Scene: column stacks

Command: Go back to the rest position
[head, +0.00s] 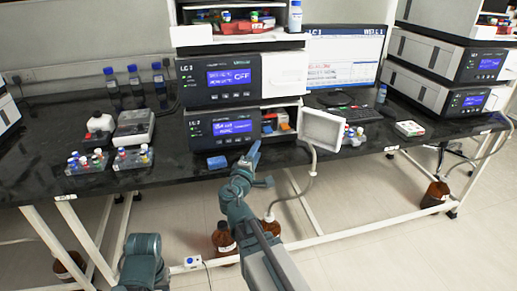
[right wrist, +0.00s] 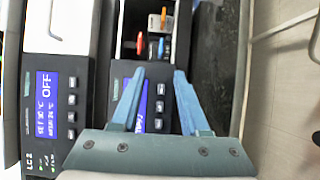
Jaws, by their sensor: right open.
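My right gripper (head: 256,150) reaches up from the bottom of the head view, in front of the lower instrument, LC 2 (head: 222,127). In the right wrist view its two blue fingers (right wrist: 159,75) are apart with nothing between them. Past the fingertips, the open compartment (right wrist: 130,20) of LC 2 shows a red, an orange and a blue item inside. The white door (head: 322,130) of that compartment stands swung open to the right. Part of my left arm (head: 142,262) shows at the bottom left, but its gripper cannot be made out.
A small blue block (head: 217,162) lies on the dark bench in front of LC 2. Two vial racks (head: 87,163) (head: 133,159) stand at the left. Another rack (head: 355,137) and a small box (head: 409,128) are to the right. The bench's front edge runs beneath my right gripper.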

